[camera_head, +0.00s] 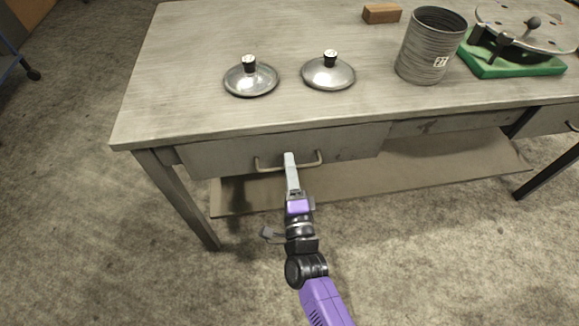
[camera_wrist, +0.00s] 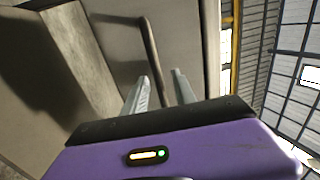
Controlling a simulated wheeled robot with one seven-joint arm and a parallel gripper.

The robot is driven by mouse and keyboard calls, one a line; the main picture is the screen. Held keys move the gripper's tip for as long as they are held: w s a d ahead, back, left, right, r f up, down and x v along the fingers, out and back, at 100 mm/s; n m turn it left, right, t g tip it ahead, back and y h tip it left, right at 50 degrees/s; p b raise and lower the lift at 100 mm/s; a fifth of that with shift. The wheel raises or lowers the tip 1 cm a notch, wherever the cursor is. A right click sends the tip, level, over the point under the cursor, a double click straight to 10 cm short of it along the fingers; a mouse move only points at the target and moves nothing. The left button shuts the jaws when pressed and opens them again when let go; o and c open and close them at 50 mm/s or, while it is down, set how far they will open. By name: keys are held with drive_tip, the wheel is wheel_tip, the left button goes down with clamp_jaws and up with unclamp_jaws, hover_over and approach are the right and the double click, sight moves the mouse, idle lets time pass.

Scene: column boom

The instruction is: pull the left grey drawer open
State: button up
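The left grey drawer (camera_head: 215,155) sits under the table's left front edge and looks shut. Its curved metal handle (camera_head: 265,167) stands off the drawer front, and it also shows in the wrist view (camera_wrist: 150,40). My gripper (camera_head: 289,156) reaches the handle near its middle. In the wrist view my gripper (camera_wrist: 161,76) has its two fingers apart, with the handle bar running between them. The bar is closer to the left finger, and a gap shows beside the right finger. Whether either finger touches the bar cannot be told.
The grey table (camera_head: 190,50) carries two metal lids (camera_head: 250,82) (camera_head: 328,75), a wooden block (camera_head: 382,14), a dark pot (camera_head: 430,50) and a green-based device (camera_head: 500,65). Another drawer (camera_head: 550,120) is at the right. The floor in front is clear.

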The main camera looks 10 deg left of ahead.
clamp_jaws()
idle(1.4)
